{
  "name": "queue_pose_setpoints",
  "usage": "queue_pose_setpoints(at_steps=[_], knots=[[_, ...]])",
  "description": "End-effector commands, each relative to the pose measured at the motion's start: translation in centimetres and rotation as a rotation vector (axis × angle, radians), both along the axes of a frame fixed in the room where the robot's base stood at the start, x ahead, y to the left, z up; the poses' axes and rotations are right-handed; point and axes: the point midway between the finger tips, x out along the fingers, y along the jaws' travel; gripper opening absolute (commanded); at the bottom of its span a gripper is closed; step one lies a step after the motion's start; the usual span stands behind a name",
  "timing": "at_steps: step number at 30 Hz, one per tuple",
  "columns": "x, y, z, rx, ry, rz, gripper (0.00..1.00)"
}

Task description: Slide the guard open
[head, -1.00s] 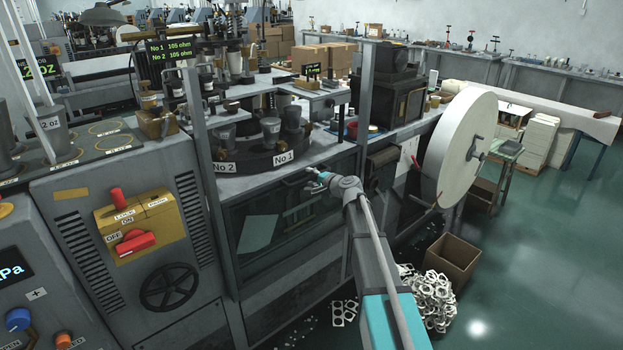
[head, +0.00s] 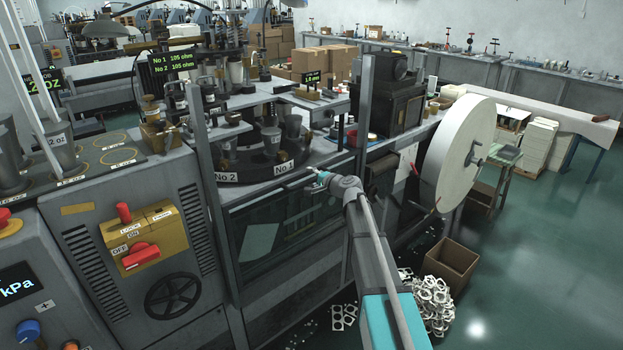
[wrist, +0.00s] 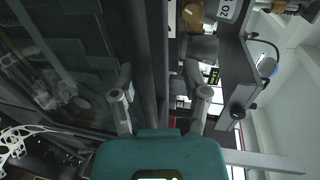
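The guard (head: 262,238) looks like a dark see-through panel in a grey frame on the front of the machine. It sits between two grey posts, below the turntable (head: 255,172) marked No 1 and No 2. My gripper (head: 318,180) is in front of the guard's upper edge, near its right end; contact cannot be told. In the wrist view, the fingers of my gripper (wrist: 161,93) are spread apart with nothing held. A long dark bar (wrist: 152,55) runs in the gap between them, and the see-through panel (wrist: 60,75) lies to the left.
A red switch on a yellow box (head: 143,240) and a handwheel (head: 172,298) are at left. A large white roll (head: 455,150) stands right of my arm. A cardboard box (head: 450,262) and scrap pieces (head: 428,300) lie on the floor. Open floor is at right.

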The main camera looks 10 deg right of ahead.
Motion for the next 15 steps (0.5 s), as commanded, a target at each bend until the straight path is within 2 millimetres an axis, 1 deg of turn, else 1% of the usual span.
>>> queue_pose_setpoints(at_steps=[1, 15], knots=[[0.0, 0.0, 0.9, 0.001, 0.000, -0.001, 0.57], [0.0, 0.0, 4.8, 0.001, 0.000, -0.001, 0.57]])
